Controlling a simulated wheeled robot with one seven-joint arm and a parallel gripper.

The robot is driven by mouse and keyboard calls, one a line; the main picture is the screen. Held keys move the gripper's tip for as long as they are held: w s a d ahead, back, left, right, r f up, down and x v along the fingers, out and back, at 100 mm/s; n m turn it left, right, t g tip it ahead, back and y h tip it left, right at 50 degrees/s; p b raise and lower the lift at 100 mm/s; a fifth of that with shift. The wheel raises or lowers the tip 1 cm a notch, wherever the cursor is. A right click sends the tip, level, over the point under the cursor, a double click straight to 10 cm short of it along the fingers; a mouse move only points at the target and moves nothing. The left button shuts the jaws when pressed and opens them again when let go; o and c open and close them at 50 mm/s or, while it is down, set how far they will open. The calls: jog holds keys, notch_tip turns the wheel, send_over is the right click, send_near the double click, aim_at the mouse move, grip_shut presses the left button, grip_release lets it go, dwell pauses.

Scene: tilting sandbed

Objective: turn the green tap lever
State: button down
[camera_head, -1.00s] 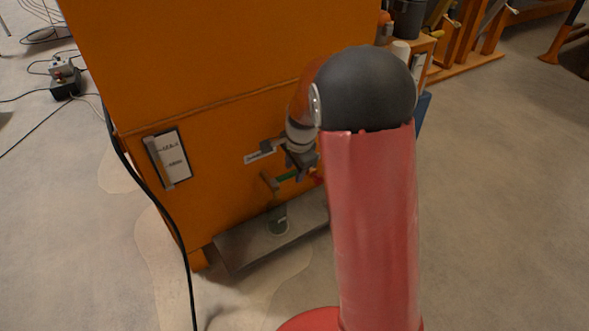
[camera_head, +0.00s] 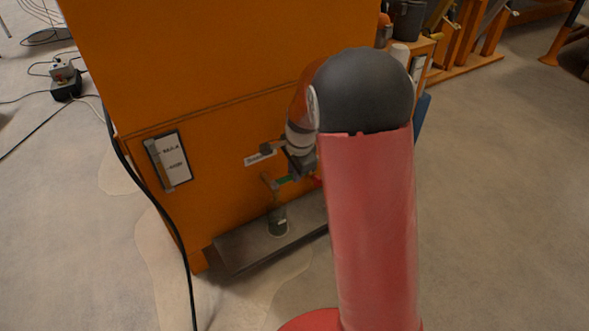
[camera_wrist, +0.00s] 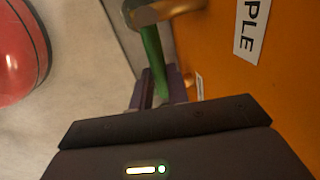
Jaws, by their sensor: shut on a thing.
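The green tap lever (camera_head: 283,181) shows low on the front of the orange cabinet, beside the tap's spout (camera_head: 267,181). In the wrist view the green lever (camera_wrist: 153,52) runs from the metal tap body (camera_wrist: 165,11) down between my fingers. My gripper (camera_wrist: 162,92) is shut on the lever. In the head view my gripper (camera_head: 297,172) is partly hidden behind my arm. A clear vessel (camera_head: 278,220) with dark contents stands below the spout on a grey ledge (camera_head: 240,250).
The orange cabinet (camera_head: 220,60) fills the space behind the tap. A framed label (camera_head: 168,160) hangs at its left, and a black cable (camera_head: 150,195) runs down past its corner. A white label (camera_wrist: 252,25) is near the tap. Floor at the right is clear.

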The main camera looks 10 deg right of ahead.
jog(key=shift+s+a+m+h+p, duration=0.1)
jog(key=shift+s+m+h+p, duration=0.15)
jog(key=shift+s+m+p, duration=0.75)
jog(key=shift+s+a+m+h+p, duration=0.1)
jog(key=shift+s+m+h+p, duration=0.15)
jog(key=shift+m+p, duration=1.45)
jog(key=shift+s+a+m+h+p, duration=0.1)
jog(key=shift+s+m+h+p, duration=0.1)
jog(key=shift+s+m+p, duration=0.8)
jog(key=shift+w+p, duration=0.3)
jog(key=shift+p, duration=0.2)
jog(key=c, duration=1.3)
grip_release()
jog(key=shift+c, duration=0.2)
jog(key=p+v, duration=0.2)
jog(key=v, duration=0.5)
jog(key=shift+r, duration=0.4)
